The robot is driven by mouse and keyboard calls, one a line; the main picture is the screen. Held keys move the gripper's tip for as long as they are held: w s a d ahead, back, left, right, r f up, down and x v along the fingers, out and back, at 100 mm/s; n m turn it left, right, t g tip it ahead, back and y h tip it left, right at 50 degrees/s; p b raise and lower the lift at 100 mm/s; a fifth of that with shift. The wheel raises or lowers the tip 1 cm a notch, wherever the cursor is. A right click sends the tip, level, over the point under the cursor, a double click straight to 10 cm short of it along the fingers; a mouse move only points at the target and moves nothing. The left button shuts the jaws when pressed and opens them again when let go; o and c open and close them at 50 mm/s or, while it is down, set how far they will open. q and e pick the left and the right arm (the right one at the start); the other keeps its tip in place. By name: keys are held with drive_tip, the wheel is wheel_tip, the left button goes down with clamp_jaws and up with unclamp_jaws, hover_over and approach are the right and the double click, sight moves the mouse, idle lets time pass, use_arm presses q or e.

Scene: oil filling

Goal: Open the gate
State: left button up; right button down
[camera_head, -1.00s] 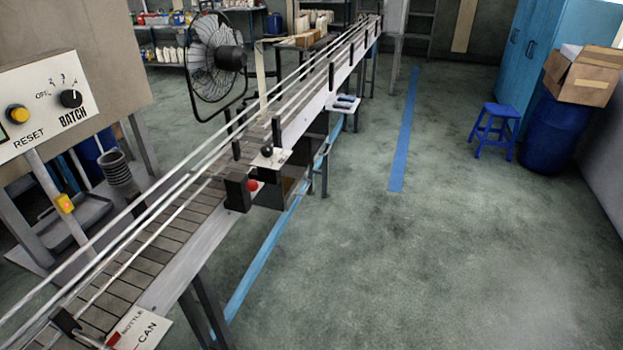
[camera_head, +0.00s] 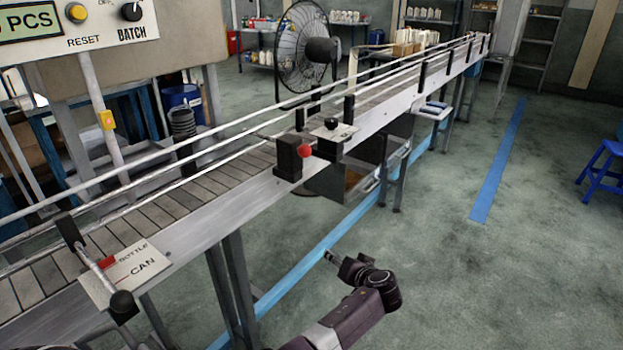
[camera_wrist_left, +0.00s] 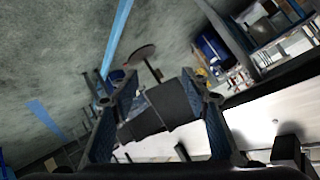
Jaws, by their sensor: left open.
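A black block with a red ball (camera_head: 304,151) sits on the near side of the conveyor, beside a small plate with a black knob (camera_head: 331,123). Nearer, a lever with a black knob (camera_head: 122,304) lies over a BOTTLE/CAN plate (camera_head: 94,287). I cannot tell which part is the gate. My left gripper (camera_head: 332,257) is low, right of the conveyor and apart from it, pointing left. In the left wrist view its fingers (camera_wrist_left: 160,112) are spread. A dark block shows between them; I cannot tell what it is. My right gripper is not in view.
The conveyor's side rail (camera_head: 215,226) runs from lower left to upper right, with legs (camera_head: 232,290) below. A control panel (camera_head: 78,28) stands at upper left and a fan (camera_head: 305,45) behind the belt. Floor on the right is clear up to a blue stool (camera_head: 603,170).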

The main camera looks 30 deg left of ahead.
use_arm(q)
drive_tip(key=w+a+r+n+y+b, duration=0.25)
drive_tip(key=r+n+y+b, duration=0.2)
drive_tip(key=r, duration=1.05)
drive_tip(key=n+g+y+b, duration=0.3)
drive_tip(key=n+y, duration=0.1)
drive_tip(key=n, duration=0.5)
approach(309, 154)
drive_tip(key=a, duration=0.2)
drive_tip(key=shift+h, duration=0.25)
drive_tip(key=x, duration=0.7)
drive_tip(key=shift+w+r, duration=0.25)
drive_tip(key=shift+r, duration=0.05)
drive_tip(key=shift+w+a, duration=0.25)
drive_tip(key=shift+a, duration=0.3)
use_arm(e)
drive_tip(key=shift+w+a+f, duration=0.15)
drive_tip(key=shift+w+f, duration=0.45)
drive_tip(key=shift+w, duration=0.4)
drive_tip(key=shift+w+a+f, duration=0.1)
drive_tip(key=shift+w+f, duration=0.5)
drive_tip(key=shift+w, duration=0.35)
use_arm(q)
drive_tip(key=shift+f, duration=0.1)
clamp_jaws()
